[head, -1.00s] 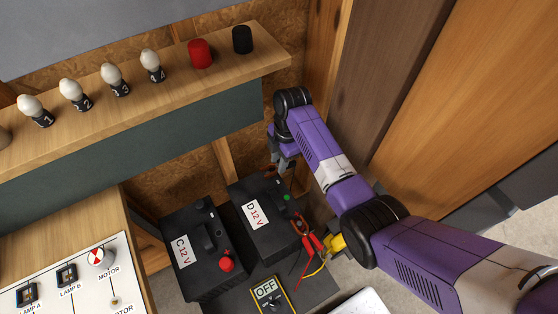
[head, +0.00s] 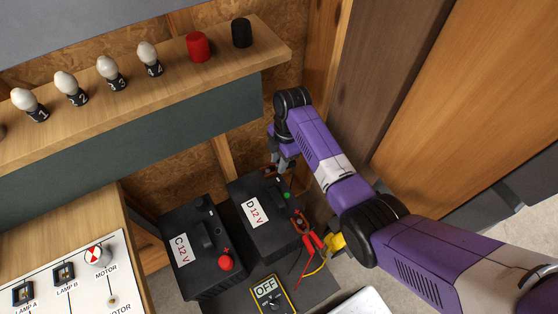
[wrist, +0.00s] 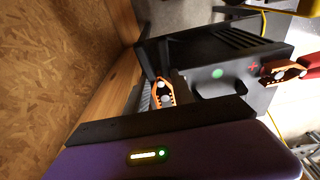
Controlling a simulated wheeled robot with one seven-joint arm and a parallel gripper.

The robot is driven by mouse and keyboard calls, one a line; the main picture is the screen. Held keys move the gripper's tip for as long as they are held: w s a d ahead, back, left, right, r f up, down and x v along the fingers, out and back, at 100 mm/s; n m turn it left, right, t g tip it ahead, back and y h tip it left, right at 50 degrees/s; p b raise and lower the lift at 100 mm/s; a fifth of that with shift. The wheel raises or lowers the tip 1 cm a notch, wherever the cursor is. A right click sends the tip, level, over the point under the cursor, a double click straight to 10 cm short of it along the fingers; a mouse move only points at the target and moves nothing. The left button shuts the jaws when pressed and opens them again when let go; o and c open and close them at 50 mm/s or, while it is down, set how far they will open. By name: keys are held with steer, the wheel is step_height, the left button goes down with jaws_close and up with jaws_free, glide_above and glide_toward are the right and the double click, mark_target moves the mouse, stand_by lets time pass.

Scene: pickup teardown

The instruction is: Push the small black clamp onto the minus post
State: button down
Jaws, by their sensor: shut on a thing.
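Battery D (head: 252,213) stands on a dark tray, with a green dot and a red plus mark on its top. My gripper (head: 281,163) is low at its far end, on the minus side. In the wrist view my gripper (wrist: 160,94) is shut on the small black clamp, whose copper-orange jaws (wrist: 158,89) show at the battery's left edge. A pale round post end seems to lie at these jaws; I cannot tell whether they are fully around it. The clamp's black body is mostly hidden by my fingers. A red clamp (wrist: 284,72) sits at the plus mark.
Battery C (head: 187,240), with a red cap, stands left of battery D. A multimeter (head: 268,295) reading OFF lies in front, near red and yellow leads (head: 312,255). A chipboard wall (wrist: 60,70) and wooden post are close beside my gripper.

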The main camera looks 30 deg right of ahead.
steer(key=c, duration=1)
jaws_free()
step_height(320, 180, up, 8)
steer(key=d, duration=0.1)
steer(key=shift+f, duration=0.15)
